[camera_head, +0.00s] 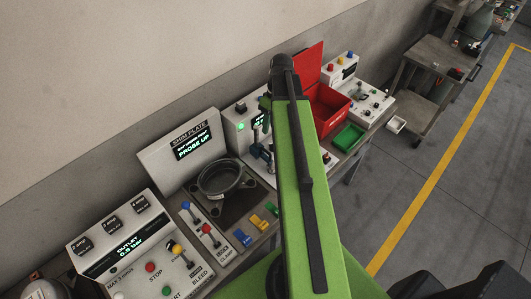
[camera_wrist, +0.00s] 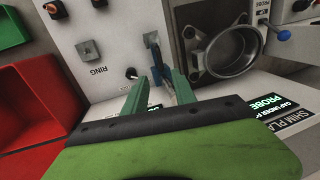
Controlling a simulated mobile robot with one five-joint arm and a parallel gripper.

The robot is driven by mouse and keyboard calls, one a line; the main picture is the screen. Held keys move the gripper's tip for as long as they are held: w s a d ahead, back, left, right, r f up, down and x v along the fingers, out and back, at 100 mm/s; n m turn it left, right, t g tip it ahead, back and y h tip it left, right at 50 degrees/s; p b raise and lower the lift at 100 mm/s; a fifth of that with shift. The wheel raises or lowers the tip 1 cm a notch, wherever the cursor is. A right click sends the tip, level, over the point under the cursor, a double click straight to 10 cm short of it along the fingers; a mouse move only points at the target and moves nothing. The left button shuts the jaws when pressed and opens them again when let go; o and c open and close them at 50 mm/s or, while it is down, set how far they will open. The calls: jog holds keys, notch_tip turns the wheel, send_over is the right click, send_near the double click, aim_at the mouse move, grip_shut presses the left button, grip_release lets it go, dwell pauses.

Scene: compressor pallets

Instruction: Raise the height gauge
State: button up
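My gripper (camera_wrist: 161,76) shows at the centre of the wrist view, with its two green fingers apart. A slim upright grey-blue part (camera_wrist: 153,46), which looks like the height gauge's handle, stands between and just past the fingertips. I see a gap on each side, and no clear contact. In the head view the gauge (camera_head: 258,152) is a small dark shape left of my green arm, partly hidden by it. The shim plate display (camera_head: 191,142) reads "PROBE UP".
A round black-rimmed housing (camera_head: 221,178) sits on a dark plate left of the gauge. An open red box (camera_head: 329,103) and a green tray (camera_head: 348,137) lie to the right. Levers and a panel with buttons (camera_head: 137,252) stand at the left. A grey cart (camera_head: 437,58) stands beyond.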

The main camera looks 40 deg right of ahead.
jog(key=b, duration=0.9)
send_over(264, 154)
jog(key=s, duration=0.1)
notch_tip(264, 154, down, 11)
jog(key=shift+s+d+r, duration=0.1)
jog(key=shift+s+r, duration=0.05)
jog(key=shift+r, duration=0.05)
jog(key=shift+r, duration=0.1)
jog(key=shift+c, duration=0.2)
grip_shut()
